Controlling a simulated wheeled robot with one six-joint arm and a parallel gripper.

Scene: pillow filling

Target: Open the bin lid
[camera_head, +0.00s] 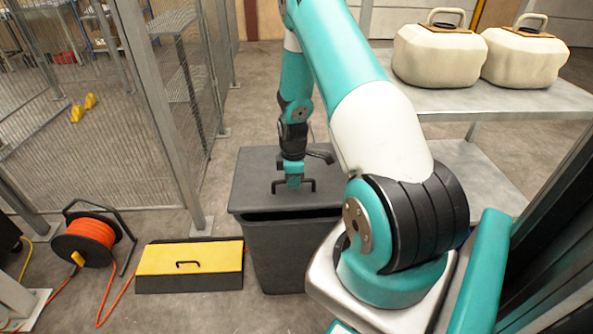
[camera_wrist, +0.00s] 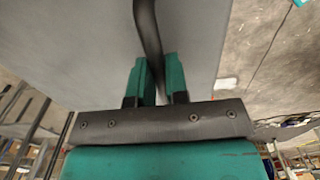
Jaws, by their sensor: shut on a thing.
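The dark grey bin (camera_head: 290,255) stands on the floor in the middle of the head view. Its flat grey lid (camera_head: 258,180) lies on top, with a dark gap under its front edge, so it looks slightly raised there. My gripper (camera_head: 294,183) is above the lid's front part, shut on the black lid handle (camera_head: 312,185). In the wrist view the two teal fingers of my gripper (camera_wrist: 160,82) close around the black handle bar (camera_wrist: 147,25), with the grey lid (camera_wrist: 80,45) behind it.
A low box with a yellow top (camera_head: 190,255) sits left of the bin, and an orange cable reel (camera_head: 88,238) beyond it. A mesh fence (camera_head: 180,90) stands at left. A metal table (camera_head: 490,100) at right bears two cream containers (camera_head: 438,55).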

